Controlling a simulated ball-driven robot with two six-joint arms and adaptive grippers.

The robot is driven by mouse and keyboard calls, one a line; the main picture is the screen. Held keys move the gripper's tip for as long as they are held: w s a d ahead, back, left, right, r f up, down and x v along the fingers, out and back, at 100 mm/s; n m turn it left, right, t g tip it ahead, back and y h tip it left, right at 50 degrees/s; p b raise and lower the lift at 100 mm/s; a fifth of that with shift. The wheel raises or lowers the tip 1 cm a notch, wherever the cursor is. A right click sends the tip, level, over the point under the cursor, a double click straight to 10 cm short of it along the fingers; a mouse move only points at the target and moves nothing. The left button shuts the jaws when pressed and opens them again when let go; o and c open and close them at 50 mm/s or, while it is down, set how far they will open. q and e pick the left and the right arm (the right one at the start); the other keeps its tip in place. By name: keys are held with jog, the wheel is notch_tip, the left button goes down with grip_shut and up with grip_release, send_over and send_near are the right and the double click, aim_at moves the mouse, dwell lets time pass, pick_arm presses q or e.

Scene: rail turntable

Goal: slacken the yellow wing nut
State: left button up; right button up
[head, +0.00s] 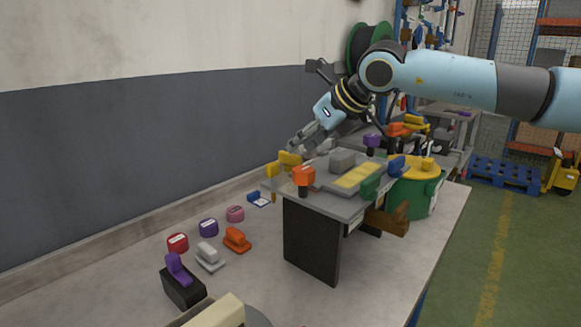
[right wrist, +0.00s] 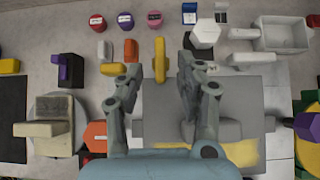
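A yellow wing nut (head: 290,159) sits at the far left edge of the grey raised bench. In the right wrist view the yellow wing nut (right wrist: 160,60) is a long upright bar between the two fingertips, with a gap on each side. My right gripper (head: 312,141) is above and just behind the bench's left edge, fingers pointing down to the left. In the right wrist view the gripper (right wrist: 159,74) is open, its fingers well apart. Whether the fingertips are level with the nut cannot be told. My left gripper is not in view.
An orange knob (head: 303,176) stands on the bench's near edge. A grey block (head: 342,160) and a yellow-marked plate lie behind it. A green drum with a yellow lid (head: 418,166) stands right. Red, purple and pink pots and small clamps lie on the table left.

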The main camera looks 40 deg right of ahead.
aim_at(290, 162)
jog(key=shift+p+x, duration=0.3)
jog(key=shift+x, duration=2.3)
jog(key=shift+c, duration=0.2)
grip_shut()
